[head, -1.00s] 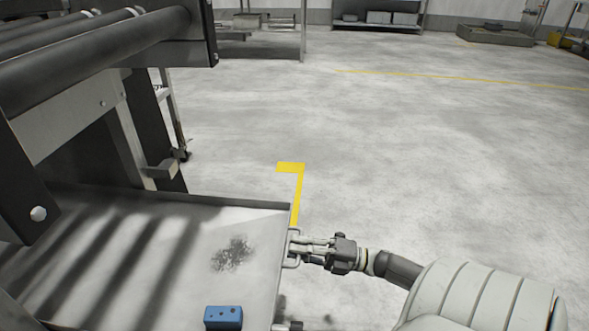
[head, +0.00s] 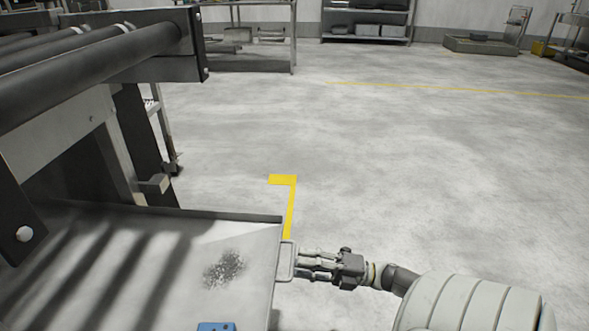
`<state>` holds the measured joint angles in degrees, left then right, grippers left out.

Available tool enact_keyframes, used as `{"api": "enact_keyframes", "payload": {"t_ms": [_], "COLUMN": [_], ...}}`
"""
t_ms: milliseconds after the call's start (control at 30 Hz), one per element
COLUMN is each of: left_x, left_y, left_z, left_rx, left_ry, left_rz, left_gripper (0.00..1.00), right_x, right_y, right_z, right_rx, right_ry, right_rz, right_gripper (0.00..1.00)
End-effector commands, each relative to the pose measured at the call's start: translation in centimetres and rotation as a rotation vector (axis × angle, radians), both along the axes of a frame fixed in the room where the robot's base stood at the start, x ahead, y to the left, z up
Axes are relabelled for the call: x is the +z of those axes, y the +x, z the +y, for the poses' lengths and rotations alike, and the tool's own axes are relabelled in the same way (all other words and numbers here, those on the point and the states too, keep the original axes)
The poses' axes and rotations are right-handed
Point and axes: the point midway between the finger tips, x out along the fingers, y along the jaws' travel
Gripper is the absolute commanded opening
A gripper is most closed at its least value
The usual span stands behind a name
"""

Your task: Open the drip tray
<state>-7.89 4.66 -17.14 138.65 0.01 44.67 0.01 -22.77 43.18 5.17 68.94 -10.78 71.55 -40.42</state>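The drip tray (head: 185,285) is a shallow grey metal tray with a raised rim. It sticks out from under the roller frame at the lower left. Its looped metal handle (head: 287,262) is on the right edge. My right gripper (head: 302,264) is just right of the handle, with its fingers pointing at it. The fingers look spread and empty, and a small gap seems to separate them from the handle. My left gripper is not in view.
A blue block (head: 216,327) and a dark speckled patch (head: 224,270) are in the tray. Black rollers (head: 90,65) overhang it at the upper left. Open concrete floor with yellow lines (head: 291,205) lies to the right. Shelves (head: 367,20) stand far back.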

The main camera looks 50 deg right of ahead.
Motion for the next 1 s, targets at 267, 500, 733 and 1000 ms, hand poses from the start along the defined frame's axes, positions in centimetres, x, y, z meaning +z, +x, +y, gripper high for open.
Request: {"api": "enact_keyframes", "payload": {"t_ms": [267,500,733,1000], "left_x": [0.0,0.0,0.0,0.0], "left_y": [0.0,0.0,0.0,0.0], "left_z": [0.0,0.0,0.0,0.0], "left_rx": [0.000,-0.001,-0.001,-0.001], "left_ry": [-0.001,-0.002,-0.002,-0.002], "left_rz": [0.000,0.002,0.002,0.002], "left_gripper": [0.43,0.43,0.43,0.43], "right_x": [-1.2,-1.5,-1.6,-1.6], "right_y": [-4.6,-6.4,-6.6,-6.5], "right_z": [-3.7,-5.0,-5.1,-5.1], "right_rx": [-0.004,-0.002,-0.001,-0.001], "right_ry": [-0.001,0.000,0.000,0.000], "right_rz": [0.003,0.001,0.000,0.001], "right_gripper": [0.32,0.32,0.32,0.32]}}
